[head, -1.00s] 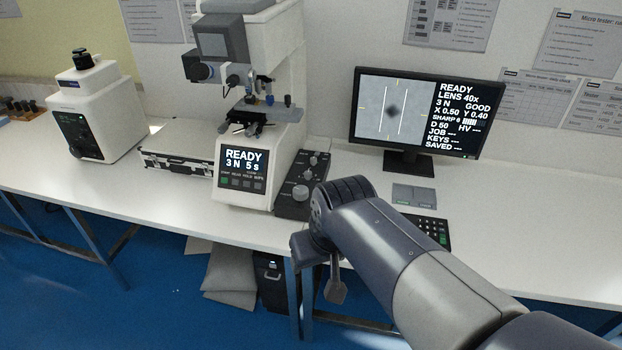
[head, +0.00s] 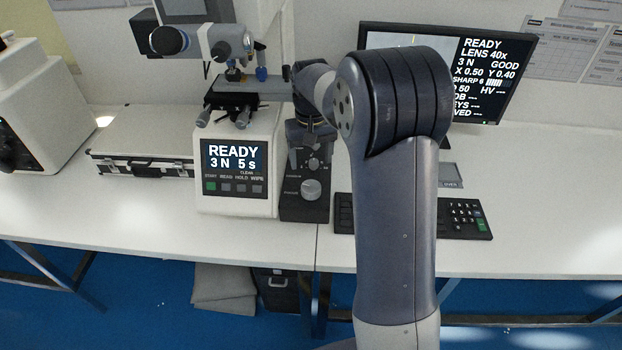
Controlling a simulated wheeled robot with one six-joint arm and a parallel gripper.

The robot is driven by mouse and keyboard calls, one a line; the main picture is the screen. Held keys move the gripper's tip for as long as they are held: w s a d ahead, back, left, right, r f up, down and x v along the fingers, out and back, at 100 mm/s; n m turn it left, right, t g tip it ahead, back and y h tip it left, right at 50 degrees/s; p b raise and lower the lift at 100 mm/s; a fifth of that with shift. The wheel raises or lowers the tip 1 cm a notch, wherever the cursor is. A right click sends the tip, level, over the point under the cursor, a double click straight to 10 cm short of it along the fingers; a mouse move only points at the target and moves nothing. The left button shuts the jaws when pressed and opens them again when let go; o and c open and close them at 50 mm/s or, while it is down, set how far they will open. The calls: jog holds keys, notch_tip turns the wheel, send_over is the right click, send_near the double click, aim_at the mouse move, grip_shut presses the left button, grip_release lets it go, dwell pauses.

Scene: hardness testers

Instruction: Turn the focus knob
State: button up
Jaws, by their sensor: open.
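The dark control box (head: 292,211) stands on the bench just right of the hardness tester (head: 237,193). Its large grey round knob (head: 311,189) is near the front, beside a label too small to read surely; I take it to be the focus knob. Smaller controls sit behind it. My gripper (head: 312,150) points down over the rear of the box, behind the large knob and apart from it. It is open, and its fingertips are small and hard to separate from the dark box. The monitor (head: 498,86) reads READY, LENS 40x, GOOD and SHARP 6, partly hidden by my arm.
The tester's screen (head: 234,158) reads READY, 3 N 5 s. Its stage (head: 245,88) stands close left of my wrist. A keypad (head: 465,216) lies right of the box, partly behind my arm. A silver case (head: 140,160) lies left. The front bench strip is clear.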

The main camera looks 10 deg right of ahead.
aim_at(311, 187)
notch_tip(311, 187, down, 11)
jog(key=shift+s+r+p, duration=0.1)
jog(key=shift+r+p, duration=0.1)
jog(key=shift+p, duration=0.35)
jog(key=shift+c, duration=0.3)
jog(key=c, duration=0.9)
